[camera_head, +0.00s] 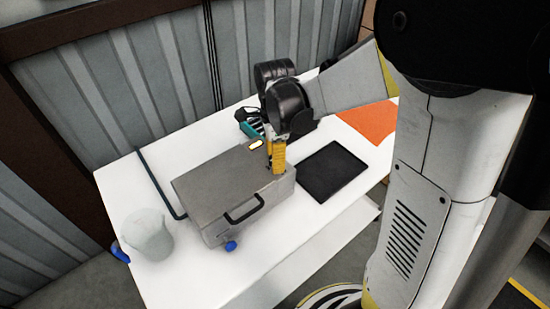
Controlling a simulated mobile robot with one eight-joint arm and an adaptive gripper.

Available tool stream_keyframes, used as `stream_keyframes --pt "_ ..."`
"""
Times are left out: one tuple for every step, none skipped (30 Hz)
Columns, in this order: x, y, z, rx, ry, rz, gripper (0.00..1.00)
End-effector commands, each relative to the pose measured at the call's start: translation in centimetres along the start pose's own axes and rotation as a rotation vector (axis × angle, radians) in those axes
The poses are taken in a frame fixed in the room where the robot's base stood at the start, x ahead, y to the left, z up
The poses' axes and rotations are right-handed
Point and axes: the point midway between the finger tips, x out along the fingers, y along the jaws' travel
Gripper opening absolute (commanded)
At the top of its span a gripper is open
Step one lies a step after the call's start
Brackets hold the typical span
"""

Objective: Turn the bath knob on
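A grey box-shaped bath (215,190) with a black handle on its front side stands on the white table. A small lit yellow-white patch (256,145) shows at its far right end. A blue knob-like part (231,246) sits low at its near front corner; I cannot tell whether this is the bath knob. My gripper (277,166), with yellow finger parts, points down at the right end of the bath, close to or touching its top. My black wrist hides part of that end, and finger spacing and contact are unclear.
A translucent beaker (147,236) stands left of the bath. A black flat plate (332,171) lies to the right, with an orange sheet (370,121) beyond. A teal and black item (249,129) is partly hidden behind my wrist. A corrugated wall (110,90) backs the table.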

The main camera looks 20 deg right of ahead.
Motion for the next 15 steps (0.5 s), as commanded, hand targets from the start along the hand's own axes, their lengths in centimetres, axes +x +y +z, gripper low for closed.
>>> stream_keyframes --pt "0.0 0.0 0.0 0.0 0.0 0.0 0.41" --pt "-0.1 0.0 0.0 0.0 0.0 0.0 0.41" --pt "-0.2 0.0 0.0 0.0 0.0 0.0 0.41" --pt "-0.3 0.0 0.0 0.0 0.0 0.0 0.41" --pt "-0.6 0.0 0.0 0.0 0.0 0.0 0.41" --pt "-1.1 0.0 0.0 0.0 0.0 0.0 0.41" --pt "-1.5 0.0 0.0 0.0 0.0 0.0 0.41" --pt "-2.0 0.0 0.0 0.0 0.0 0.0 0.41" --pt "-2.8 0.1 0.0 0.0 0.0 0.0 0.41" --pt "-3.5 0.1 0.0 0.0 0.0 0.0 0.41" --pt "-4.2 0.1 0.0 0.0 0.0 0.0 0.41" --pt "-5.1 0.0 0.0 0.0 0.0 0.0 0.41" --pt "-5.8 0.1 0.0 0.0 0.0 0.0 0.41" --pt "-6.5 0.1 0.0 0.0 0.0 0.0 0.41" --pt "-7.4 0.0 0.0 0.0 0.0 0.0 0.41"
